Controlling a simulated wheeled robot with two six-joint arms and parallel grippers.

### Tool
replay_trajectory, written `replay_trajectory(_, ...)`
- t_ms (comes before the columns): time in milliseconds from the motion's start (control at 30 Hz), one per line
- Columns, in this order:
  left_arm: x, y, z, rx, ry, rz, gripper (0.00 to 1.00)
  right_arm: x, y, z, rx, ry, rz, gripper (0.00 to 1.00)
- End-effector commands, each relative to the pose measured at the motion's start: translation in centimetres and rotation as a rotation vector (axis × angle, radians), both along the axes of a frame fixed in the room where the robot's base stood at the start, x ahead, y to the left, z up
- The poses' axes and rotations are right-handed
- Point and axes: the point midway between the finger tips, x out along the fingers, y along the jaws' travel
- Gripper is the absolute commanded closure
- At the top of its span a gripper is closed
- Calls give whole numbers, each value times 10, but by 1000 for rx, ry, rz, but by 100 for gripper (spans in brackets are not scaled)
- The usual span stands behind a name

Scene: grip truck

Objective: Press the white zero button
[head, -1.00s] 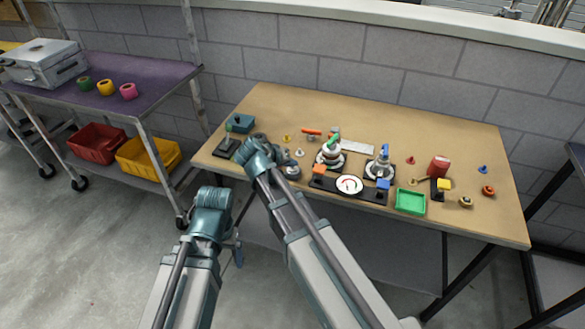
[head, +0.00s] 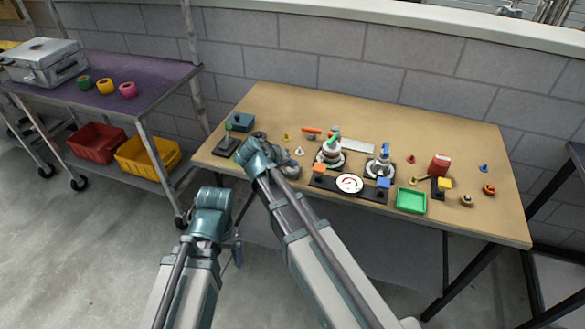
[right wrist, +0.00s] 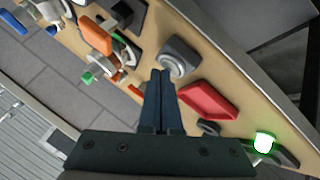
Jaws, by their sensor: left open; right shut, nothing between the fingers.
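A small pale round button on a dark grey base (right wrist: 180,60) shows in the right wrist view, just past my right fingertips. No zero mark is readable. In the head view a small grey round thing (head: 293,171), probably the same button, sits close right of my right wrist. My right gripper (right wrist: 160,74) is shut and empty, its tips beside the base; I cannot tell whether they touch it. In the head view my right wrist hides its fingers. My left gripper (head: 238,254) is open and empty, hanging low in front of the table, mostly behind its arm.
A green-topped joystick (head: 228,130) stands at the table's left end. A white dial (head: 349,184) and a green tray (head: 410,201) lie right along the front. Bare tabletop (head: 440,120) shows at the back right.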

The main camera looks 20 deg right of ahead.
Motion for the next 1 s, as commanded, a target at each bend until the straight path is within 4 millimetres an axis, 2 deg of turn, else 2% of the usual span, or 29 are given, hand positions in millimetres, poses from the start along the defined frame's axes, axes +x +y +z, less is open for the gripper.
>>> replay_trajectory(367, 0, 0, -2, 0, 0, 0, 6, 0, 0, -2, 0, 1, -1, 100)
replay_trajectory(633, 0, 0, 7, 0, 0, 0, 6, 0, 0, 7, 0, 1, -1, 100)
replay_trajectory(1000, 0, 0, 9, 0, 0, 0, 6, 0, 0, 9, 0, 0, 0, 100)
